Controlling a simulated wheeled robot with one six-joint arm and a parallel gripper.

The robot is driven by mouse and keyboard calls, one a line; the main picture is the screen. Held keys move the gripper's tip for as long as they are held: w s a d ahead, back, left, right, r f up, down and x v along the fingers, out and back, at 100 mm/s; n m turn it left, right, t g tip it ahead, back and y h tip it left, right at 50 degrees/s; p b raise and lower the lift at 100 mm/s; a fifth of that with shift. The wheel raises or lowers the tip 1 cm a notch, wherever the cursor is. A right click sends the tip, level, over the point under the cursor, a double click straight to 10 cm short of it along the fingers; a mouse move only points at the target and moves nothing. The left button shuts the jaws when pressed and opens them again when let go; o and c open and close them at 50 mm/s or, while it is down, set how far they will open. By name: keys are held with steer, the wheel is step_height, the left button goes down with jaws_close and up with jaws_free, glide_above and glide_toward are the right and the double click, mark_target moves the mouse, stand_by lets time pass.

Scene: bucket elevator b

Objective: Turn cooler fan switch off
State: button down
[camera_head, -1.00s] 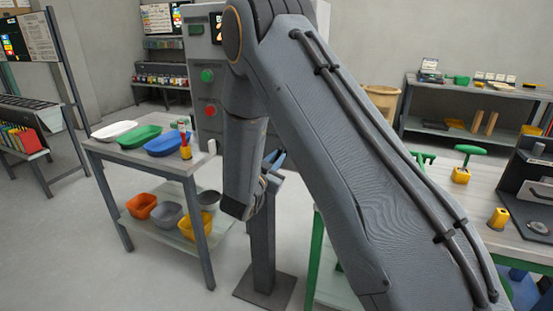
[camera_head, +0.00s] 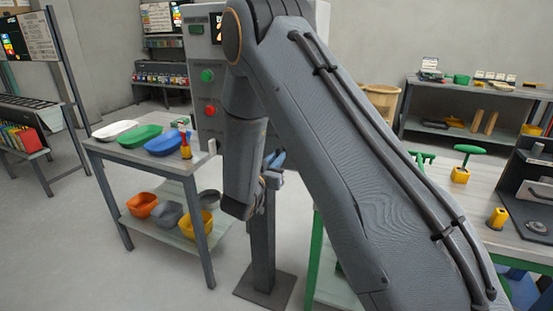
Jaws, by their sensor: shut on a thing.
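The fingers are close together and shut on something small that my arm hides. I cannot make out the cooler fan switch or its position. A grey control cabinet (camera_head: 205,128) stands behind, with a green button (camera_head: 207,75), a red button (camera_head: 210,111) and a dark display at its top. My arm covers much of its right side.
A table (camera_head: 140,162) at left holds white, green and blue trays, with several bins on its lower shelf. A green-legged workbench (camera_head: 487,210) with yellow and green items stands at right. A shelf unit (camera_head: 412,106) is behind. Floor is open at lower left.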

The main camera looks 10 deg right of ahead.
steer(key=c, duration=1.8)
jaws_free()
steer(key=shift+o, duration=0.2)
steer(key=b+v, duration=0.2)
steer(key=v, duration=0.5)
steer(key=shift+s+a, duration=0.25)
steer(key=shift+a, duration=0.05)
steer(key=s+d+f+n+g+y, duration=0.1)
steer(key=s+n+g+y, duration=0.1)
steer(key=s, duration=0.7)
steer(key=s+d+f+n+g+y, duration=0.2)
steer(key=s+g+y, duration=0.3)
steer(key=s, duration=0.5)
steer(key=s+d+f+n+g+y, duration=0.1)
steer(key=s+n+g+y, duration=0.2)
steer(key=s+g, duration=0.3)
steer(key=s, duration=0.4)
steer(key=shift+s+d+f+g+y, duration=0.2)
steer(key=shift+d+g+y, duration=0.1)
steer(key=shift+d+g, duration=0.1)
